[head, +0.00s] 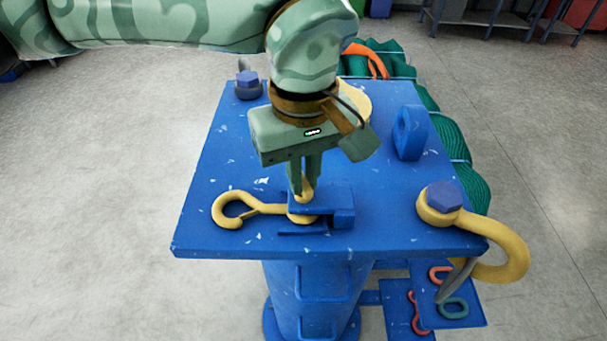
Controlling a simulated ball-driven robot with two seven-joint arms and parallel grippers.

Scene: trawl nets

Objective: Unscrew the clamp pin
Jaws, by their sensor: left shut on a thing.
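A blue clamp (340,214) sits near the front middle of the blue bench top (210,170). A yellow hook (222,212) lies flat at its left, with its shank running into the clamp. A small yellow loop (307,192), which looks like the head of the clamp pin, stands up above the clamp. My left gripper (304,186) points straight down over the clamp, shut on this loop. The fingers hide part of the loop, and the pin's thread is not visible. My right gripper is not in view.
A large yellow hook with a blue bolt (443,197) overhangs the right front corner. A blue upright lug (410,133) stands at the back right, and another blue bolt (248,84) at the back left. Green netting (440,150) lies behind. The bench's left side is clear.

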